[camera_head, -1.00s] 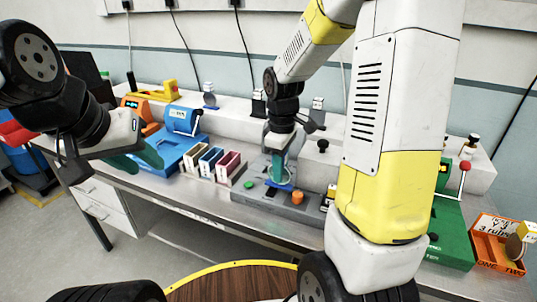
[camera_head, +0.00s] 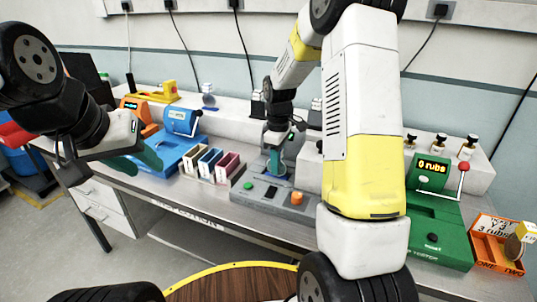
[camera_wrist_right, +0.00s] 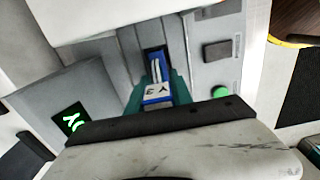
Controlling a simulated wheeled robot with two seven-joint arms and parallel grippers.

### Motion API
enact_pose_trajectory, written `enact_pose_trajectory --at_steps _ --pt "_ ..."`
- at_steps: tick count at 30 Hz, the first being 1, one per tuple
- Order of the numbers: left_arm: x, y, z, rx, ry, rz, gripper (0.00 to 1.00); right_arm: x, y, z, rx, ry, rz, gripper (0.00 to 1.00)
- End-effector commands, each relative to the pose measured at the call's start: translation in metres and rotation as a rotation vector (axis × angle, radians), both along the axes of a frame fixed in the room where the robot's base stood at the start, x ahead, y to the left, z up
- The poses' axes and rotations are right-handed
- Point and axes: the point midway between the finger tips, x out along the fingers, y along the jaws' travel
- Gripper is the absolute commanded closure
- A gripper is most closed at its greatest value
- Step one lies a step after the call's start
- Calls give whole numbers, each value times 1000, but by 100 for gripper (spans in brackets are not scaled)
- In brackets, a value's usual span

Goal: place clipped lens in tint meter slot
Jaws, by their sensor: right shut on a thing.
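The clipped lens has a blue clip with a white label reading Y 3 (camera_wrist_right: 158,93). My right gripper (camera_wrist_right: 158,88) is shut on it, with a teal finger on each side. It is over the grey machine that I take as the tint meter (camera_head: 253,205). In the right wrist view the clip's far end is at a dark slot (camera_wrist_right: 154,52); I cannot tell how far it is inside. In the head view my right gripper (camera_head: 275,168) hides most of the clip. My left gripper (camera_head: 140,160) is open and empty, left of the blue machine.
Three small boxes (camera_head: 211,164) stand left of the grey machine. A blue machine (camera_head: 183,122) is farther left. An orange knob (camera_head: 296,198) and green button (camera_head: 248,185) sit on the grey machine's front. A green tester (camera_head: 440,225) and orange tray (camera_head: 500,242) are at right.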

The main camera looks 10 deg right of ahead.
Motion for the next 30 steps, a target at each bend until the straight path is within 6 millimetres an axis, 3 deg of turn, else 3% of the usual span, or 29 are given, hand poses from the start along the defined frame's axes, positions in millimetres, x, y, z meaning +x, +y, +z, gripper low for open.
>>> enact_pose_trajectory --at_steps 5,6,9,21,26,30 --pt "0 0 0 0 0 0 64 0 0 -2 1 1 0 100" --pt "0 0 0 0 0 0 64 0 0 -3 1 1 0 71" --pt "0 0 0 0 0 0 64 0 0 -3 0 0 0 52" --pt "0 0 0 0 0 0 64 0 0 3 0 -2 0 51" --pt "0 0 0 0 0 0 64 1 0 27 1 -4 -1 51" --pt "0 0 0 0 0 0 64 1 0 59 1 -6 -1 51"
